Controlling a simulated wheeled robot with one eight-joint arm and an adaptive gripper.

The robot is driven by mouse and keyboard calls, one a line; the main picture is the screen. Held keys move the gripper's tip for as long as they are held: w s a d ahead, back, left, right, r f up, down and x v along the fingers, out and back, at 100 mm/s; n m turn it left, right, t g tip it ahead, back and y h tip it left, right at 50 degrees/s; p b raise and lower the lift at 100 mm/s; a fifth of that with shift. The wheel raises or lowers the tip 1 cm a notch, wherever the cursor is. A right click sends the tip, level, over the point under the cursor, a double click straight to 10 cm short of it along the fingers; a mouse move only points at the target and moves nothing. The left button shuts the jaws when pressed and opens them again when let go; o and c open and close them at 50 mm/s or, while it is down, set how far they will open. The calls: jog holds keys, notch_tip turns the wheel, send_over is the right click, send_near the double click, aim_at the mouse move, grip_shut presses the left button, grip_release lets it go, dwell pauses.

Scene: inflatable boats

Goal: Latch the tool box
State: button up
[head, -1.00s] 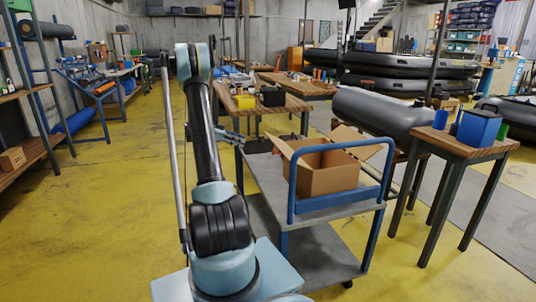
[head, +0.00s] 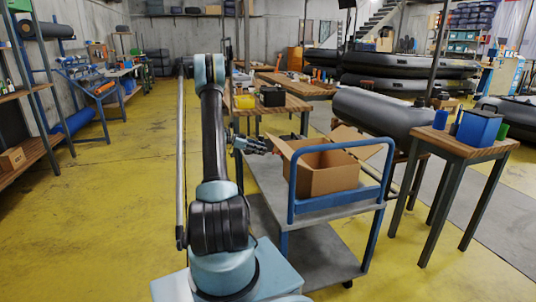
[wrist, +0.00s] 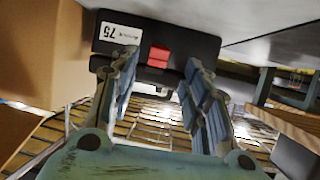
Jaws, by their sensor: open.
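The tool box (wrist: 205,47) is black, with a white label reading 75 and a red latch (wrist: 159,52) on its front, in the wrist view. Whether the latch is raised or down I cannot tell. My gripper (wrist: 161,66) is open, its two fingers apart on either side of the latch. The tips reach close to the box front; contact is unclear. In the head view my gripper (head: 268,147) is over the far left of the cart, beside the cardboard box, and hides most of the tool box.
The cart (head: 268,173) has a blue handle rail at the near end. An open cardboard box (head: 326,178) stands on it, close to my gripper; the box also shows at the left of the wrist view (wrist: 30,50). A wooden table with a yellow case (head: 245,102) is behind.

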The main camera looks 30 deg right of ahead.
aim_at(273, 152)
jog(key=shift+x, duration=2.75)
grip_shut()
